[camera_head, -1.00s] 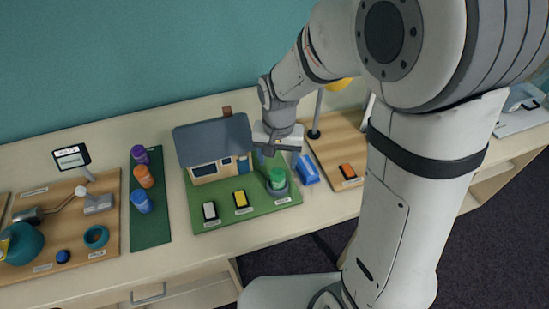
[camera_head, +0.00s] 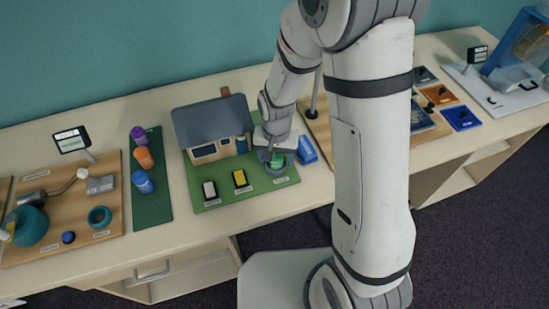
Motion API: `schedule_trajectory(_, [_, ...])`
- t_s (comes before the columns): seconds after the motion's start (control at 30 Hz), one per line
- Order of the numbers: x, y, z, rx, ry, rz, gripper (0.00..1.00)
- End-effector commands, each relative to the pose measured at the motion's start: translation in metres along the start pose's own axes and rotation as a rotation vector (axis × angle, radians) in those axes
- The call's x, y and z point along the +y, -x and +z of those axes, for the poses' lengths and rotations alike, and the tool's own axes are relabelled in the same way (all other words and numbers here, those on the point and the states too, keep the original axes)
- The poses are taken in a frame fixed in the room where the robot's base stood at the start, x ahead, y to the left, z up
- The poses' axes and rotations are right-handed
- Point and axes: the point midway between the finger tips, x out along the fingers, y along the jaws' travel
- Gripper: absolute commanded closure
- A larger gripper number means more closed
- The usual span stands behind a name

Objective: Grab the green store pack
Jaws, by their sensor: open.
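The green store pack (camera_head: 278,161) is a small green cylinder in a grey round holder (camera_head: 280,170) at the right front of the green house board (camera_head: 212,203). My gripper (camera_head: 273,155) is right over it, pointing down, with its fingers at the pack's upper part. The gripper is open. The fingers and part of the arm hide some of the pack, and I cannot tell whether the fingers touch it.
A model house (camera_head: 213,128) stands just left of my gripper. A yellow block (camera_head: 240,178) and a white block (camera_head: 209,190) sit on the board. A blue object (camera_head: 306,150) lies close on the right. The table front is clear.

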Motion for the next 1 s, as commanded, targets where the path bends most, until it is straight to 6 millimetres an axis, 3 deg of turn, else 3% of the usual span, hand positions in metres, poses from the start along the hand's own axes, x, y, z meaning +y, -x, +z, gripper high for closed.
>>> schedule_trajectory(0.07, [-0.0002, 0.0000, 0.0001, 0.000, 0.001, 0.000, 0.39])
schedule_trajectory(0.63, [-0.0006, 0.0003, 0.0003, 0.000, 0.002, 0.000, 0.85])
schedule_trajectory(1.0, [-0.0013, 0.0094, -0.0004, 0.003, 0.002, -0.002, 0.87])
